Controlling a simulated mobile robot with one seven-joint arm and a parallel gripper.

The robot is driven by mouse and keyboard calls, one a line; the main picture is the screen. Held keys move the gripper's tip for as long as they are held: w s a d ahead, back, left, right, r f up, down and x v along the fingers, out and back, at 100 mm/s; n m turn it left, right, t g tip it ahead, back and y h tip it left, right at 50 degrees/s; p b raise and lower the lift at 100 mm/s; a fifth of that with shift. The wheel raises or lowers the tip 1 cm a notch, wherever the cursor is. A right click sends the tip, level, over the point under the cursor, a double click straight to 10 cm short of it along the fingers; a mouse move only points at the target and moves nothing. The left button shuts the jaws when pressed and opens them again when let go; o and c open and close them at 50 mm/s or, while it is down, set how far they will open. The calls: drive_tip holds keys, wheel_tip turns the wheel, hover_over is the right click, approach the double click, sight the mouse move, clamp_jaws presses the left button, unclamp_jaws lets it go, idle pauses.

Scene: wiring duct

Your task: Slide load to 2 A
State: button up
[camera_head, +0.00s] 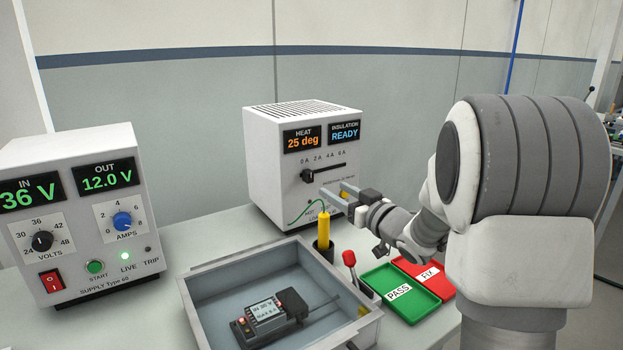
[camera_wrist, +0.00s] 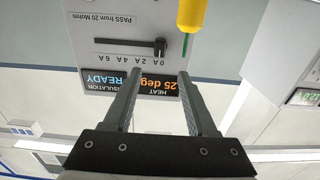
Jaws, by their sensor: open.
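The load slider's black knob (camera_head: 308,176) is on the front of the white tester box (camera_head: 262,150). It sits at the left end of its slot, under the 0 A mark; the scale runs 0 A, 2 A, 4 A, 6 A to the right. In the wrist view the panel is upside down, and the knob (camera_wrist: 160,47) stands at the slot's right end by 0 A. My gripper (camera_head: 335,191) is open and empty in front of the panel, below and right of the knob. In the wrist view its fingertips (camera_wrist: 158,76) lie either side of the knob's line, apart from it.
A yellow probe (camera_head: 324,228) with a green tip stands in a black holder close to my gripper. A grey tray (camera_head: 190,295) holds a small converter (camera_head: 266,314). A red-topped tool, green PASS tray (camera_head: 415,303), red FIX tray (camera_head: 436,283) and power supply (camera_head: 75,185) stand around.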

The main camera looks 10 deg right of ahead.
sight(311, 175)
drive_tip(key=b+x, duration=0.1)
drive_tip(key=x, duration=1)
drive_tip(key=shift+w, duration=0.2)
clamp_jaws()
idle(1.0)
